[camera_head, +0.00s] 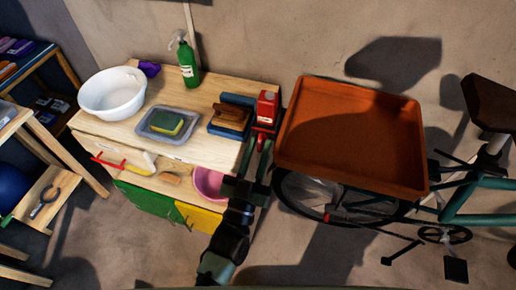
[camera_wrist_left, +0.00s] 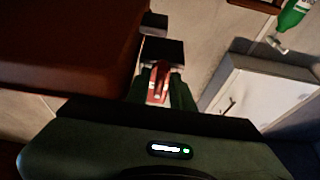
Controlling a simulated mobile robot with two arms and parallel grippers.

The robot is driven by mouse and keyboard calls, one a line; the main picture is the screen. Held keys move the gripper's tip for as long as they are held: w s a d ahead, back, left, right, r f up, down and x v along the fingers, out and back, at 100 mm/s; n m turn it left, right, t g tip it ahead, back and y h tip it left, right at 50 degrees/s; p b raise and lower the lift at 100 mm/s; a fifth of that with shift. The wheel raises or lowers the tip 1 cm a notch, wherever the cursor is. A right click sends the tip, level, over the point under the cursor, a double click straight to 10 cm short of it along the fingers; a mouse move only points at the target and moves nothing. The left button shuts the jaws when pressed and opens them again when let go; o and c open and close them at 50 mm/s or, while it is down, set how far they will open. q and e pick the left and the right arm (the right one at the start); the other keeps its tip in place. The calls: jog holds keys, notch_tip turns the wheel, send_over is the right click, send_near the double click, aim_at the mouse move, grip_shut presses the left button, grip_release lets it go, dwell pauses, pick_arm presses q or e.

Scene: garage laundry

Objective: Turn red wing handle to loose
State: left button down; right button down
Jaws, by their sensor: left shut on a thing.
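A red clamp-like fixture (camera_head: 268,106) stands at the right edge of the wooden cabinet top, beside the orange tray. My left gripper (camera_head: 262,140) reaches up to it from below, at the cabinet's right side. In the left wrist view the red wing handle (camera_wrist_left: 158,84) sits between the fingertips of the left gripper (camera_wrist_left: 158,76), which is shut on it. The fingers hide part of the handle, so its exact angle is hard to tell. My right gripper is not in view.
The orange tray (camera_head: 350,135) on the bicycle (camera_head: 470,195) is close on the right. Sanding blocks (camera_head: 229,121), a grey tray (camera_head: 150,128), a white basin (camera_head: 112,97) and a green spray bottle (camera_head: 188,66) stand on the cabinet top (camera_head: 205,95). A pink bowl (camera_head: 208,184) sits below.

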pick_arm(q)
jog(key=shift+f+n, duration=0.1)
jog(key=shift+n, duration=0.4)
jog(key=c, duration=1.5)
grip_release()
jog(key=b+v, duration=0.2)
jog(key=v, duration=0.5)
jog(key=shift+s+f, duration=0.1)
jog(key=shift+s, duration=0.35)
